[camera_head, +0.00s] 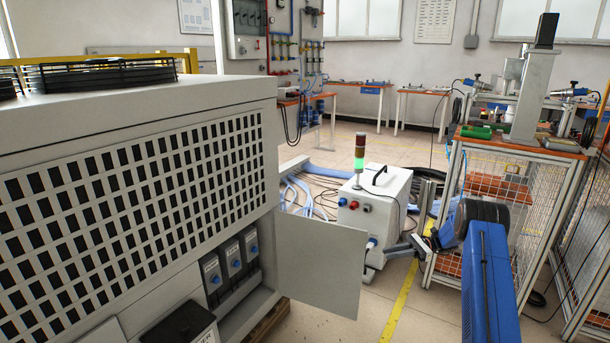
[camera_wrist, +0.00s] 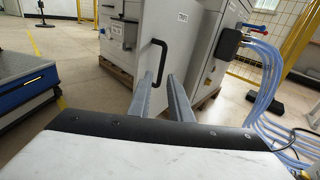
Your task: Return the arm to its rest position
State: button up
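My gripper (camera_head: 398,248) is at the end of my blue arm (camera_head: 490,280), low on the right in the head view. It points left, close to the lower right side of the white box with the lamp, and I cannot tell whether they touch. In the wrist view my gripper's two grey fingers (camera_wrist: 161,76) are apart with a gap between them, and nothing is held. Beyond the tips is a grey door (camera_wrist: 185,35) with a black handle (camera_wrist: 155,62). The door (camera_head: 320,268) also stands open in the head view, on the large cabinet (camera_head: 130,200).
The white box (camera_head: 375,200) carries a signal lamp (camera_head: 359,160) lit green. A mesh-sided workbench (camera_head: 480,190) stands close to the right of my arm. Blue hoses (camera_wrist: 262,95) lie at right in the wrist view. Floor is clear around the yellow line (camera_head: 400,305).

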jog(key=s+a+r+n+h, duration=0.2)
jog(key=s+a+r, duration=0.2)
jog(key=r, duration=0.4)
jog(key=s+a+r+n+h, duration=0.25)
jog(key=s+a+r, duration=0.2)
jog(key=r, duration=0.35)
jog(key=s+a+r+n+h, duration=0.1)
jog(key=s+a+r+h, duration=0.15)
jog(key=s+r, duration=0.35)
jog(key=s+a+r+n+h, duration=0.2)
jog(key=s+a+r, duration=0.15)
jog(key=s, duration=0.45)
jog(key=s+d+r+n+t+h, duration=0.1)
jog(key=s+n+t+h, duration=0.2)
jog(key=s, duration=1.4)
jog(key=s+d+n+t+h, duration=0.1)
jog(key=s+n+t+h, duration=0.3)
jog(key=s, duration=1.3)
jog(key=shift+s+d+r+n+h, duration=0.25)
jog(key=shift+r+n+h, duration=0.15)
jog(key=shift+n+h, duration=0.35)
